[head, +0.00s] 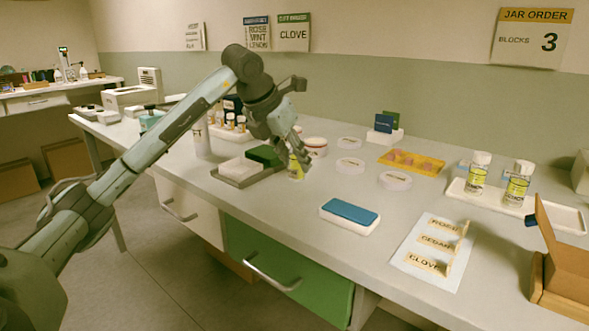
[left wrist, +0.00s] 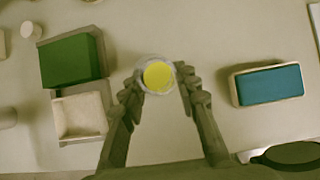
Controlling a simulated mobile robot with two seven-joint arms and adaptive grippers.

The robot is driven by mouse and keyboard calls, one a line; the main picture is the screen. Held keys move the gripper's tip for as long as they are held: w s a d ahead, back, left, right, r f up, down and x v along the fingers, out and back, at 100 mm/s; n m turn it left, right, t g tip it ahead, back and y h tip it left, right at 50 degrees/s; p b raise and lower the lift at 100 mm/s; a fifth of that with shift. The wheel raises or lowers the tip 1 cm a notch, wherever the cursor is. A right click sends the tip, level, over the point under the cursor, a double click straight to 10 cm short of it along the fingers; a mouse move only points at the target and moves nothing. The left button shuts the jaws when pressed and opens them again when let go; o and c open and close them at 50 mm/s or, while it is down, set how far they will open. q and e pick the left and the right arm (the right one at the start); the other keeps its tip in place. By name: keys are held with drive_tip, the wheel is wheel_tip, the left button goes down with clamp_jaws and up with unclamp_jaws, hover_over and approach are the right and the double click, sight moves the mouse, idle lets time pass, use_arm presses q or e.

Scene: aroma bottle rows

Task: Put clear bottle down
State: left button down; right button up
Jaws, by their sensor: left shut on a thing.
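The clear bottle (head: 296,171) with yellow on it is at my left gripper (head: 300,157) in the head view, low at the table, right of the green block. Whether its base touches the table I cannot tell. In the left wrist view the bottle (left wrist: 157,76) shows from above as a yellow disc inside a clear rim, between the two fingers of the left gripper (left wrist: 158,85). The gripper is shut on it. The fingers hide part of its side in the head view. My right gripper is in neither view.
A grey tray (head: 236,182) with a green block (head: 264,155) and a white block stands left of the bottle. A blue-topped box (head: 349,213) lies to the right. Round white discs (head: 350,165) and a yellow tray (head: 411,162) lie beyond. The table between bottle and blue-topped box is clear.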

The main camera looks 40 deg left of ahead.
use_arm(q)
drive_tip(key=shift+f, duration=1.35)
drive_tip(key=c, duration=1.1)
unclamp_jaws()
drive_tip(key=shift+c, duration=0.2)
drive_tip(key=v, duration=1.2)
drive_tip(key=shift+r, duration=0.1)
